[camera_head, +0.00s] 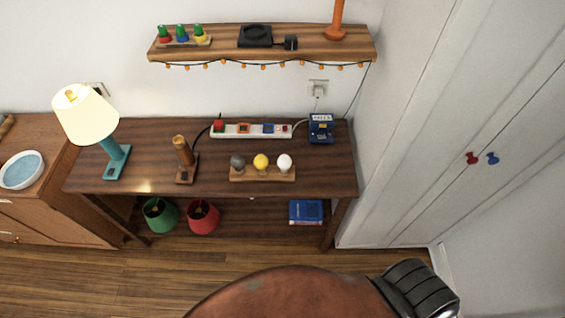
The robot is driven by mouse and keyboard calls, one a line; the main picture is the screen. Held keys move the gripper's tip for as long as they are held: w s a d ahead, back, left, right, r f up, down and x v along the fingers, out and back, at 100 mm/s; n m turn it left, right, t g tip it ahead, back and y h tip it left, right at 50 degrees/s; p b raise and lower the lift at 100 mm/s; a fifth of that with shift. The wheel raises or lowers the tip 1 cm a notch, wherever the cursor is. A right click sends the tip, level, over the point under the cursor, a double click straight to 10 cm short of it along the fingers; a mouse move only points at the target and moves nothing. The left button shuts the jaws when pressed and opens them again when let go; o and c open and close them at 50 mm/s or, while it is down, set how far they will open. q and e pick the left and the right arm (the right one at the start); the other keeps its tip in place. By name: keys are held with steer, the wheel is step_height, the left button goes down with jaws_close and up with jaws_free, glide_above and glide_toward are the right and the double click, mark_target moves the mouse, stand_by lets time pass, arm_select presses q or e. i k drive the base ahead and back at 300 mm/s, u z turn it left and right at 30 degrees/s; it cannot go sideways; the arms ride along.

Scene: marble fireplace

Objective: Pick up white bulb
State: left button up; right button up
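The white bulb (284,162) stands upright at the right end of a small wooden holder (262,176) on the dark wooden table. A yellow bulb (261,161) stands in the middle of the holder and a dark grey bulb (237,161) at its left end. Nothing covers the white bulb. Neither of my grippers shows in the head view.
The table (330,182) also bears a lit teal lamp (115,160), a wooden lamp base (184,160), a power strip (252,131) and a blue box (321,128). A shelf (300,47) hangs above. A white cabinet (420,130) stands at the right.

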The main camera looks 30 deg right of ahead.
mark_target(284, 161)
steer(key=u, duration=0.6)
steer(key=i, duration=0.8)
steer(key=z, duration=2.2)
